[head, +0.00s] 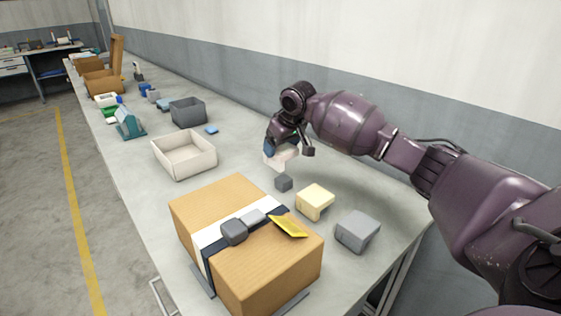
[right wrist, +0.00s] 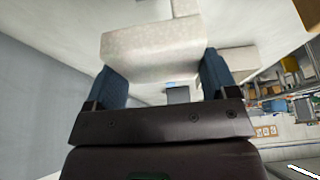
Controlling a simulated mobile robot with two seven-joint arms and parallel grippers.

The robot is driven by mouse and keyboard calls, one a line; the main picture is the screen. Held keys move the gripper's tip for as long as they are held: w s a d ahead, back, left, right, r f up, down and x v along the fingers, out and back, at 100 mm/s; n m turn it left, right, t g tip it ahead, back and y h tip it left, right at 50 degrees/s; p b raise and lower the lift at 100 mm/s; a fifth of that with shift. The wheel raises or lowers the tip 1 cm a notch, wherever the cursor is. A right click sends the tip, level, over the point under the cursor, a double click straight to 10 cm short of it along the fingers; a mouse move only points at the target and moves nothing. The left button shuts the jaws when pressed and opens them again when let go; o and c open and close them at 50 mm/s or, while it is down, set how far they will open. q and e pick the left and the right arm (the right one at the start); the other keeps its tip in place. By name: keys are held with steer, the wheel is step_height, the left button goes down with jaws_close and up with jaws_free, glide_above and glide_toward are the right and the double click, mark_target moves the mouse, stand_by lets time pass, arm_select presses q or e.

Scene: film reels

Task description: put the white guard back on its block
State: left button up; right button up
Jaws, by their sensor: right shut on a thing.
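My right gripper (head: 284,146) is shut on the white guard (head: 278,158) and holds it above the table, towards the wall side. In the right wrist view the guard (right wrist: 150,52) is a pale angular piece between the two blue fingers of the gripper (right wrist: 163,78). A small bare dark grey block (head: 284,183) stands on the table just below and in front of the held guard, apart from it. A cream guard-like piece (head: 315,201) and a grey one (head: 357,230) stand nearer to me. My left gripper is out of view.
A large cardboard box (head: 270,280) with grey and yellow pieces on top fills the near table (head: 140,185). An open off-white tray (head: 185,167), a dark grey bin (head: 188,111) and a small blue piece (head: 211,130) are at left. The wall (head: 380,70) runs behind the arm.

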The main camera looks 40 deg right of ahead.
step_height(320, 180, down, 5)
steer(key=shift+r+b, duration=0.15)
steer(key=shift+b, duration=0.3)
steer(key=shift+f, duration=0.3)
steer(key=shift+r, duration=0.1)
steer(key=shift+f, duration=0.6)
steer(key=o, duration=0.8)
